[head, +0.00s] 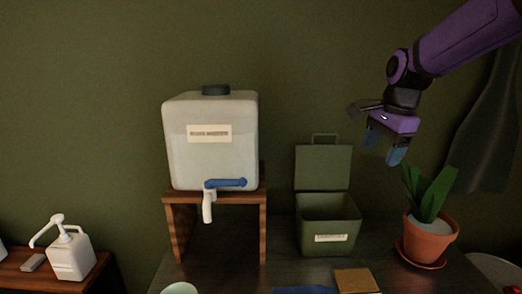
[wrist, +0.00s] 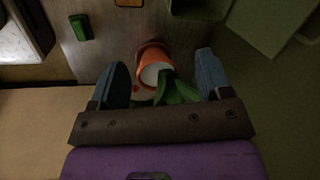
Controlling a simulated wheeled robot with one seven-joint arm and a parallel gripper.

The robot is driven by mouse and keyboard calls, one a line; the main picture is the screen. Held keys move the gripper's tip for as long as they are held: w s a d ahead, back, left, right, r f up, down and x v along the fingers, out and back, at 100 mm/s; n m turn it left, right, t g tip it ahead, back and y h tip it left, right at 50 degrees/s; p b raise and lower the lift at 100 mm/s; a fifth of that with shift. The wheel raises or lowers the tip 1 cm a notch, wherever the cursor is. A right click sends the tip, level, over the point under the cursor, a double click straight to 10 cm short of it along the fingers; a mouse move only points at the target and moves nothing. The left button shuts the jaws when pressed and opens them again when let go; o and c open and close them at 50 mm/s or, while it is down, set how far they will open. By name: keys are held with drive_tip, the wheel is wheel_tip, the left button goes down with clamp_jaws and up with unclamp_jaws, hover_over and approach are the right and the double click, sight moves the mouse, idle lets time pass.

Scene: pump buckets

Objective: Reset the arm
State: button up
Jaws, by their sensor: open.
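My gripper (head: 384,148) hangs from my purple arm at the upper right of the head view, fingers pointing down. It is open and empty, in the air above and to the left of the potted plant (head: 428,240). In the wrist view my gripper (wrist: 158,85) shows its two blue-grey fingers wide apart. The orange pot (wrist: 150,67) with green leaves appears between them, lower down and not touched as far as I can see.
A white water tank (head: 210,155) with a blue-handled tap stands on a wooden stand (head: 263,215). A green bin (head: 327,225) with its lid up is left of the plant. A white pump bottle (head: 70,255) stands far left. A dark cloth (head: 490,130) hangs behind my arm.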

drive_tip(key=s+d+r+n+t+h, duration=0.1)
drive_tip(key=s+d+n+t, duration=0.1)
drive_tip(key=s+n, duration=1.2)
drive_tip(key=s+t, duration=0.1)
drive_tip(key=s, duration=1.1)
drive_tip(key=shift+d, duration=0.15)
drive_tip(key=shift+s, duration=0.1)
drive_tip(key=shift+c, duration=0.2)
